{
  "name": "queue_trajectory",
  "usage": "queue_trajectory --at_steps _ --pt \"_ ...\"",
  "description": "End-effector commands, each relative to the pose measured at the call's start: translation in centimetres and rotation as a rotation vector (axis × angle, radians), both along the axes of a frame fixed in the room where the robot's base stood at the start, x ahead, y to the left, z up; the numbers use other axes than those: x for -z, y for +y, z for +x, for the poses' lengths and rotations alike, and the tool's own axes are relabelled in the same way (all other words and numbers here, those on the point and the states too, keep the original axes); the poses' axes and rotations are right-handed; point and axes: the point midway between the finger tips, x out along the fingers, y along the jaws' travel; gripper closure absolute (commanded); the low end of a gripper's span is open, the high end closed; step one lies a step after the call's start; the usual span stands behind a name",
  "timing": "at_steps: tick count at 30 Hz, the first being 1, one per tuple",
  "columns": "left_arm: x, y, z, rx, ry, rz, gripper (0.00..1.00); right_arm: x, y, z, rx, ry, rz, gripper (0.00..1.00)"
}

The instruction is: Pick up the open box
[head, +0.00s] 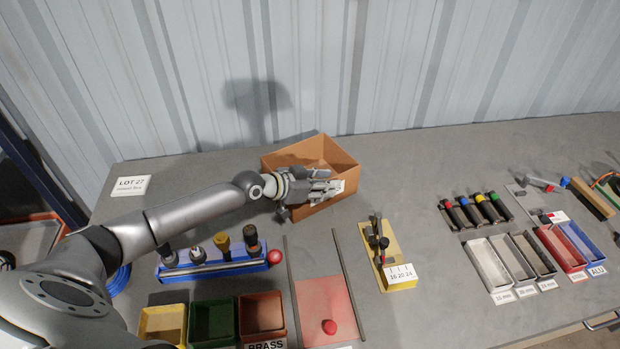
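The open box (343,160) is brown, cardboard-like and open at the top. It stands on the grey bench near the back wall, turned at an angle. My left arm reaches in from the left, and my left gripper (322,184) is at the box's front-left side, overlapping its near wall and opening. The fingers hide part of that wall and of a white label (339,186) on the box. I cannot tell whether the fingers are closed on the wall or only beside it. My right gripper is not in view.
A blue rack (215,270) of tools and yellow, green and brown bins (262,315) stand in front. A red mat (325,310) between rods and a yellow stand (400,245) lie nearer right. Trays (487,264) fill the right. The bench right of the box is clear.

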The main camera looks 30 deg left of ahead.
Motion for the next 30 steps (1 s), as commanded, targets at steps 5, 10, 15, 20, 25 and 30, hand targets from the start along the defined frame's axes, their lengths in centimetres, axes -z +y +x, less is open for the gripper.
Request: queue_trajectory --at_steps 5,10,15,20,25,30 --pt "0.03 0.0 -0.04 0.0 0.0 0.0 0.77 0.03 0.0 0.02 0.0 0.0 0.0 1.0" --pt "0.02 0.01 -0.05 0.0 0.0 0.0 0.99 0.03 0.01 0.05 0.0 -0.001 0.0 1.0" --pt "0.02 0.01 -0.06 0.0 0.0 0.0 1.0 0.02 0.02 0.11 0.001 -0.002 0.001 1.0" --pt "-0.07 0.02 -0.03 0.0 -0.001 0.0 1.0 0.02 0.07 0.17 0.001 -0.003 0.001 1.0" --pt "-0.08 0.02 -0.02 0.0 -0.001 0.0 1.0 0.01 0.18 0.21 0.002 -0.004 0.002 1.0" --pt "-0.52 -0.02 -0.02 0.002 -0.002 0.0 1.0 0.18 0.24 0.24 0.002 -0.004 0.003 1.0"
